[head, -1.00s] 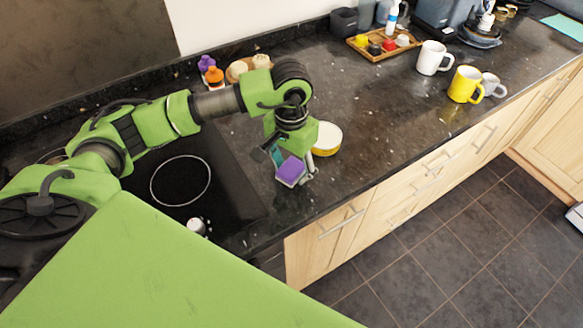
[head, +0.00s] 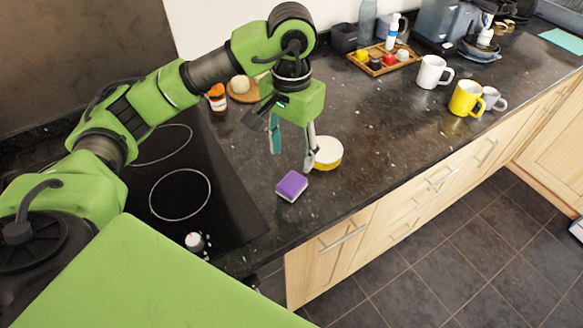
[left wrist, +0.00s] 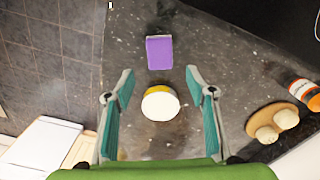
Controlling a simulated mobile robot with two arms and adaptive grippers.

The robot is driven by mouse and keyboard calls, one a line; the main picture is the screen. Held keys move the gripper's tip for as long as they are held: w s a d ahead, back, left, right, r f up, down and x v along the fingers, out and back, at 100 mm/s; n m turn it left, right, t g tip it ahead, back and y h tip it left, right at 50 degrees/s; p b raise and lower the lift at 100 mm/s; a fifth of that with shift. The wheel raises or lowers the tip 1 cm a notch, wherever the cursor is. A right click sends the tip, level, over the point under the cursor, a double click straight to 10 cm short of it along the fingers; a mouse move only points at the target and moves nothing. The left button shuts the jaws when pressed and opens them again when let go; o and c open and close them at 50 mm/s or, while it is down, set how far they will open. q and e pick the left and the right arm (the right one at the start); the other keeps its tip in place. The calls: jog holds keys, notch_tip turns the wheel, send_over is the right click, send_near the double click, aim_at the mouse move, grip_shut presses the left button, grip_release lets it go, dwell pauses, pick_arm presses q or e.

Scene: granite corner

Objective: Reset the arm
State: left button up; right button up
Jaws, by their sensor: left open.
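My left gripper (head: 291,150) is open and empty, raised above the dark granite counter (head: 345,185). Its two teal-padded fingers also show wide apart in the left wrist view (left wrist: 163,85). A purple sponge (head: 292,186) lies on the counter below the gripper, apart from it. In the left wrist view the sponge (left wrist: 159,52) lies beyond the fingertips. A white and yellow round container (head: 328,152) stands just right of the gripper in the head view; in the left wrist view this container (left wrist: 160,103) appears between the fingers. My right gripper is in neither view.
A black cooktop (head: 180,190) lies left of the sponge. An orange-labelled jar (head: 217,98) and a round board (head: 240,92) stand behind the arm. A white mug (head: 432,72), a yellow mug (head: 466,98) and a wooden tray (head: 383,62) stand to the right.

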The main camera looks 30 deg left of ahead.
pick_arm(q)
jog(key=shift+r, duration=0.75)
